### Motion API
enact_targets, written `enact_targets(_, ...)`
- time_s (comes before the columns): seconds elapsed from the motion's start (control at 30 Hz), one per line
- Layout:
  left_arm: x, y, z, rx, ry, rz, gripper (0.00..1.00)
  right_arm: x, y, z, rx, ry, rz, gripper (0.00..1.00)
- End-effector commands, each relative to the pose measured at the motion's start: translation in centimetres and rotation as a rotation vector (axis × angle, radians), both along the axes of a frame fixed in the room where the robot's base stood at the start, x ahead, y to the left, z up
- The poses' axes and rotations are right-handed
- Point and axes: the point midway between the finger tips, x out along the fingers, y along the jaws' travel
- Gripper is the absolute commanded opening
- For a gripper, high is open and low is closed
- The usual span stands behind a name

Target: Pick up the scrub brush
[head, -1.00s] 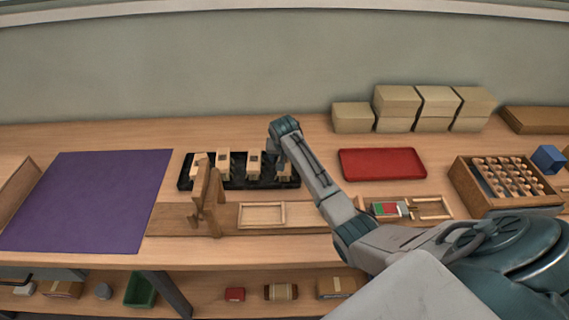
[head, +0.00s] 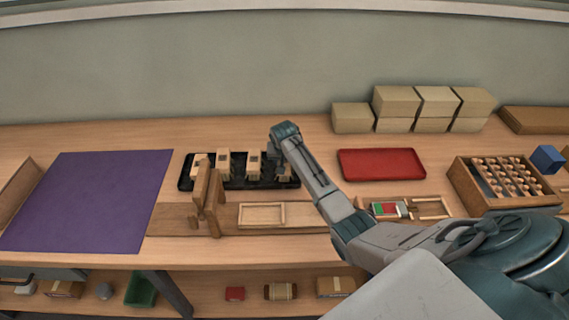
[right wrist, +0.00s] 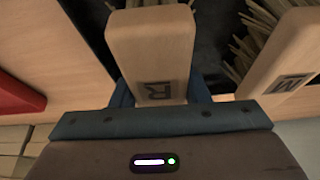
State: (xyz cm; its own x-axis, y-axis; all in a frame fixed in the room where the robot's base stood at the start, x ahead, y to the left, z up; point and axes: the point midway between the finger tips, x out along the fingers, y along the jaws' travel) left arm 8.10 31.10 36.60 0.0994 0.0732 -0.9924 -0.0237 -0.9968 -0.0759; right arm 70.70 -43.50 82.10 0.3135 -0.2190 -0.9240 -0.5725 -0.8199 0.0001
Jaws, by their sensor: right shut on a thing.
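Several pale wooden brushes stand in a row in a black tray (head: 239,185). My right gripper (head: 281,160) is over the right end of the row and hides much of the brush there. In the right wrist view it is shut on a wooden brush block (right wrist: 150,45) marked with a letter R. My left gripper is not in view.
A wooden upright (head: 210,200) stands just in front of the tray. A red tray (head: 382,164) lies to the right, and boxes (head: 415,108) are stacked behind it. A purple mat (head: 90,200) covers the left. A crate (head: 480,207) of round-topped pieces is at the right.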

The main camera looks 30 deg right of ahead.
Motion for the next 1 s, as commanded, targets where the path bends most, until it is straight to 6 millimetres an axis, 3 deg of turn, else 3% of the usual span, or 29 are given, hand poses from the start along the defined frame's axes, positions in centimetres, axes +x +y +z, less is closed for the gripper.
enact_targets(0.17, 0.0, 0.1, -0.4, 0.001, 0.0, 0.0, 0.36, 0.1, 0.0, 0.7, -0.001, -0.003, 0.0, 0.17)
enact_targets(0.37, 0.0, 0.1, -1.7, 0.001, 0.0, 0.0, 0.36, 0.2, -0.1, 3.6, -0.002, -0.007, 0.001, 0.17)
enact_targets(0.8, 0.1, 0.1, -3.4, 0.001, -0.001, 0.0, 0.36, -8.0, 6.8, 4.2, 0.001, -0.003, 0.002, 0.17)
enact_targets(1.0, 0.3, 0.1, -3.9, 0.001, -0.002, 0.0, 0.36, -10.8, 9.2, 4.6, 0.002, -0.002, 0.001, 0.17)
